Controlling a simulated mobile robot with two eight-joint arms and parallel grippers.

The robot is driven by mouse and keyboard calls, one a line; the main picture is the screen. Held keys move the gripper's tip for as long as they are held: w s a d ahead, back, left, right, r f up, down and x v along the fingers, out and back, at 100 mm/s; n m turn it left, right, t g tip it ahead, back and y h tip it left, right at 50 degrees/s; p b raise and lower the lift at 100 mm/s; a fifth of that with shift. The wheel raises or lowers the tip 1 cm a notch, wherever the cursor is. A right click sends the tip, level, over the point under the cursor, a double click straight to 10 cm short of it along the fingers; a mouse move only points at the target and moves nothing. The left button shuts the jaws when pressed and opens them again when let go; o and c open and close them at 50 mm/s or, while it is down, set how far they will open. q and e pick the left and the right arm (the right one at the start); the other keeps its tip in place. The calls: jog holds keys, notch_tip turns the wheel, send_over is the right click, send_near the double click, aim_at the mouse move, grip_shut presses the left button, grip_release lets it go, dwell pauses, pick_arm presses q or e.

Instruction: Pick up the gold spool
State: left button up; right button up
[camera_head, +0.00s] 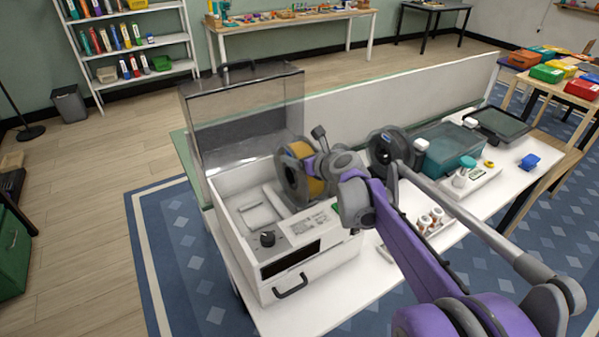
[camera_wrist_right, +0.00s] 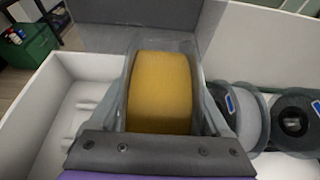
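The gold spool (camera_head: 313,185), a yellow-gold core between grey flanges, stands upright at the open white box (camera_head: 240,268). I cannot tell whether it rests on the box floor. My right gripper (camera_head: 303,168) is at the spool from the right in the head view. In the right wrist view the gold spool (camera_wrist_right: 160,92) fills the space between the grey fingers of the right gripper (camera_wrist_right: 165,85), one finger along each side. Whether they press on its flanges I cannot tell. My left gripper is out of view.
The box's clear lid (camera_head: 245,110) stands raised behind the spool. A black spool (camera_head: 380,150) stands to the right, partly behind my arm. A teal container (camera_head: 447,150) and small parts cover the table further right. Inside the box, left of the spool, is free room.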

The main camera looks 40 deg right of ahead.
grip_shut()
